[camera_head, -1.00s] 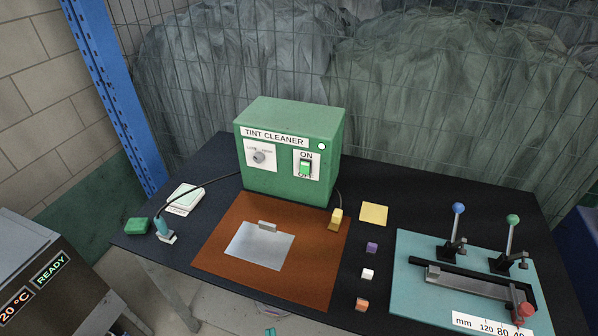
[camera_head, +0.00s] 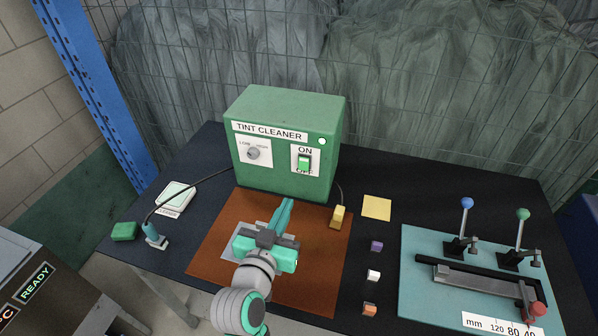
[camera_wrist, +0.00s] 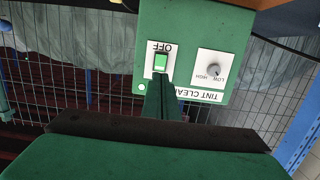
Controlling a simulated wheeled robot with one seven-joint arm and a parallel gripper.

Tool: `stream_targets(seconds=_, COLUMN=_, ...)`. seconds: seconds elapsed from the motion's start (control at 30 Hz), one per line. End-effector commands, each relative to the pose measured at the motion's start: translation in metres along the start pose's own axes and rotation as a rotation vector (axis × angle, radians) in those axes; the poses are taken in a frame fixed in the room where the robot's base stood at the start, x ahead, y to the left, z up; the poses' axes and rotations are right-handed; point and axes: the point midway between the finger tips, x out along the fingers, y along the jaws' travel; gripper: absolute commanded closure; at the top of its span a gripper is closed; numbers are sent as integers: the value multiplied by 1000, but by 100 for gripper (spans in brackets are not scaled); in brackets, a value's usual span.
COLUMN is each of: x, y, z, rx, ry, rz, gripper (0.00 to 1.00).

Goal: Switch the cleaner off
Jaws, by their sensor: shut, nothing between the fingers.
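The green tint cleaner (camera_head: 270,178) stands at the back of the table. Its rocker switch (camera_head: 304,162) has a green face, with ON above and OFF below it. I cannot tell for sure which side is pressed in. A round lamp (camera_head: 322,141) at its upper right looks bright white. My gripper (camera_head: 289,201) is shut and empty, its teal fingers pointing at the cleaner's front, below the switch in the head view. In the wrist view, which is upside down, the fingertips (camera_wrist: 162,78) appear close to the switch (camera_wrist: 160,63) and hide the ON label. Contact is not clear.
A dial (camera_head: 253,153) sits left of the switch. A yellow block (camera_head: 338,217) stands on the brown mat (camera_head: 212,231) right of my gripper. A corded teal tool (camera_head: 153,234) is at the left. A teal plate (camera_head: 419,292) with levers is at the right.

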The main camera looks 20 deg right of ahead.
Motion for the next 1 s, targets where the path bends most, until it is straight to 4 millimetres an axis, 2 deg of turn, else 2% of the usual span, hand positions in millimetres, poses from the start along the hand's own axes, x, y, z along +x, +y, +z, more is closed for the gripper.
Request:
stream_targets(seconds=0.33, x=1, y=1, z=0, rx=0, ry=0, rz=2, gripper=100)
stream_targets(seconds=0.47, x=9, y=1, z=0, rx=-1, ry=-1, rz=3, gripper=100)
stream_targets(seconds=0.57, x=23, y=1, z=0, rx=0, ry=-1, rz=4, gripper=100)
stream_targets(seconds=1.0, x=102, y=-2, z=0, rx=-1, ry=0, rz=-3, gripper=100)
